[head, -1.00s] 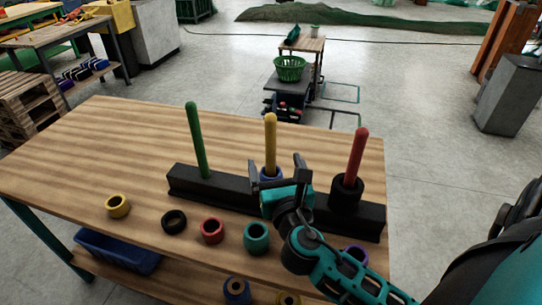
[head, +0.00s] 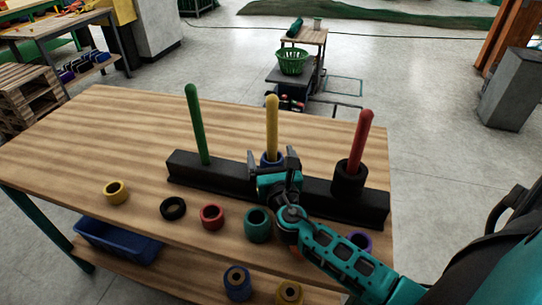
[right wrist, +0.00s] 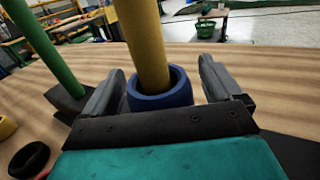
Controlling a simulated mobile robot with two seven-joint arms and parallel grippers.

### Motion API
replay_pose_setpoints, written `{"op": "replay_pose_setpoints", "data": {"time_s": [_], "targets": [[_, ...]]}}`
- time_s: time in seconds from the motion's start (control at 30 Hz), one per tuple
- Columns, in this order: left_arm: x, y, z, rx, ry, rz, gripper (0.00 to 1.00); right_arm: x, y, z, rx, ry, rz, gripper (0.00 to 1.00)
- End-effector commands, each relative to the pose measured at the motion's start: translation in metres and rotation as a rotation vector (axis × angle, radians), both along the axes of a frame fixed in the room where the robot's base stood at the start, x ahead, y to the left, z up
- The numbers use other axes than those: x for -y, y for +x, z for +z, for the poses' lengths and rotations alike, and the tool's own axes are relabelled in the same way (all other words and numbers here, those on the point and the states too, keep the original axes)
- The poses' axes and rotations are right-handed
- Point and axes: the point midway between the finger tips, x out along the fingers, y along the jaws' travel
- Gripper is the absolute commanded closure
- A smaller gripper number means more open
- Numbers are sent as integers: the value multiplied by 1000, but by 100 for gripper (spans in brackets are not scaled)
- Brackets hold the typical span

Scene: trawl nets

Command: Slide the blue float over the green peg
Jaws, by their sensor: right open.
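The blue float (head: 265,158) sits around the yellow peg (head: 272,125), low on it; in the right wrist view the blue float (right wrist: 160,99) clearly rings the yellow peg (right wrist: 143,42). The green peg (head: 197,125) stands bare at the left end of the black base (head: 225,181); it also shows in the right wrist view (right wrist: 43,45). My right gripper (head: 272,160) is open, its fingers on either side of the blue float, with small gaps visible in the right wrist view (right wrist: 160,82). My left gripper is out of view.
Black floats surround the foot of the red peg (head: 360,140). Yellow (head: 116,200), black (head: 173,217), red (head: 211,225) and teal (head: 258,232) floats lie along the table front; a purple one (head: 360,247) is partly behind my arm.

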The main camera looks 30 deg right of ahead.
Motion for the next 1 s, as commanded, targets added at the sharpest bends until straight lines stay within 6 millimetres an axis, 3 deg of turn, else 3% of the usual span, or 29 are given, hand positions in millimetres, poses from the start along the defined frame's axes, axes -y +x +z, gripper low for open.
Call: {"op": "replay_pose_setpoints", "data": {"time_s": [0.33,0.9,0.93,1.0], "targets": [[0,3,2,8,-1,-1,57,1,3,0,0,0,0,9],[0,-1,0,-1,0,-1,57,1,3,0,0,0,0,63],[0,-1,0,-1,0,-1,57,1,3,0,0,0,0,36],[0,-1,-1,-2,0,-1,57,1,3,0,0,0,0,43]]}}
